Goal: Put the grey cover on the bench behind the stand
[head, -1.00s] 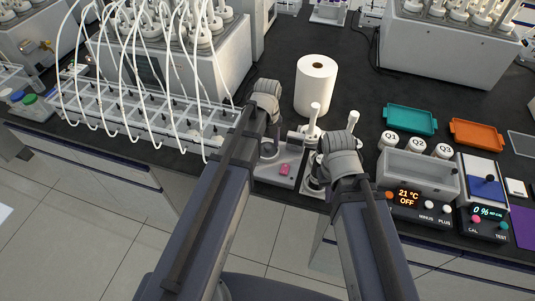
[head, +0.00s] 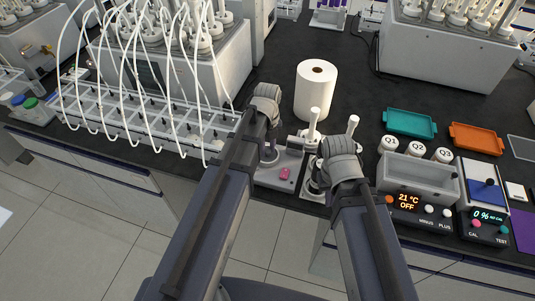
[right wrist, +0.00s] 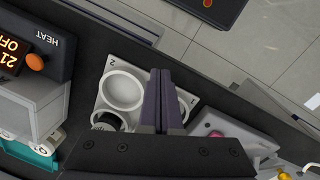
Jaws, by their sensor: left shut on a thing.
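My left gripper (head: 268,153) is shut on a small grey thing that looks like the grey cover, low over the grey device with a pink button (head: 285,174). The arm hides most of the cover, and I cannot tell whether it touches the device. A white stand (right wrist: 123,90) with round wells and a dark-rimmed vessel in one shows in the right wrist view. My right gripper (right wrist: 168,100) is over the stand, its two dark fingers together with nothing visible between them.
A paper roll (head: 315,90) stands behind the device, and a tube rack (head: 150,120) is to the left. A heater (head: 418,180), a teal tray (head: 410,122) and an orange tray (head: 476,138) are to the right. Dark bench is clear around the roll.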

